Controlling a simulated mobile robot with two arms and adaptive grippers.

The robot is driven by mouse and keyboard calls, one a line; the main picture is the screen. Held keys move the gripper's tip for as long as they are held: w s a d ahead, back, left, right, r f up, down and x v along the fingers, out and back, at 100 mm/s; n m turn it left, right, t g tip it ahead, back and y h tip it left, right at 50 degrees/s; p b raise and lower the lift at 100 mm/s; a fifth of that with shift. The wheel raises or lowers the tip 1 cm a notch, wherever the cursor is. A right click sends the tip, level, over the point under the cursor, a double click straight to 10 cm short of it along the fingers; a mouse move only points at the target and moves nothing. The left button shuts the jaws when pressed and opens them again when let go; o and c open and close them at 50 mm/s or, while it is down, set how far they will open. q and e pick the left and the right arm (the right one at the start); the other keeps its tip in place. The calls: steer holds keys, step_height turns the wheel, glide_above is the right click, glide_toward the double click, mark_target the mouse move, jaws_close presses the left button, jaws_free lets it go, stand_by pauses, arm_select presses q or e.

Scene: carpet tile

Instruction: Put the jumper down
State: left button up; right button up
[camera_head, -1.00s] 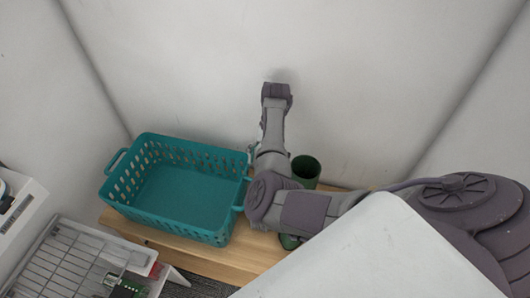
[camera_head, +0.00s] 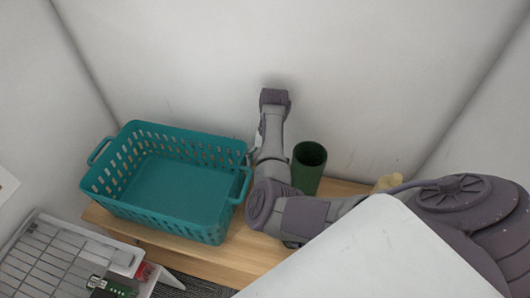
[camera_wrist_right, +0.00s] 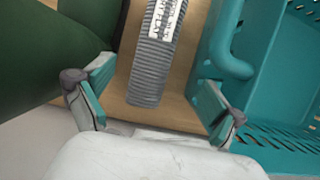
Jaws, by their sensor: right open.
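A grey ribbed knit-like piece with a white printed label (camera_wrist_right: 151,68), which looks like the jumper, lies on the wooden surface (camera_wrist_right: 115,88) in the right wrist view. My right gripper (camera_wrist_right: 155,92) is open. Its two fingers stand apart on either side of the piece's near end, with gaps visible on both sides. The far end of the piece runs out of the picture. In the head view my right arm hides the piece and the right gripper. My left gripper is not in view.
A teal basket (camera_head: 222,226), empty inside, stands left of my right arm on the wooden bench (camera_head: 235,264). A dark green cylindrical container (camera_head: 310,168) stands right of the arm. A wire rack (camera_head: 40,262) is at lower left.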

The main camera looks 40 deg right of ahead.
steer(key=x, duration=0.6)
steer(key=shift+s+d+x, duration=0.1)
steer(key=shift+s+x, duration=0.05)
steer(key=shift+x, duration=1.3)
steer(key=shift+s+d+x, duration=0.1)
steer(key=shift+s+x, duration=0.05)
steer(key=shift+x, duration=1.3)
steer(key=c, duration=1.7)
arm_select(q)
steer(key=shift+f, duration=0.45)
arm_select(e)
steer(key=shift+o, duration=0.2)
steer(key=shift+r, duration=0.1)
arm_select(q)
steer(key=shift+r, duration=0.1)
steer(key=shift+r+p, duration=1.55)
steer(key=shift+p, duration=0.05)
arm_select(e)
steer(key=shift+r, duration=1.4)
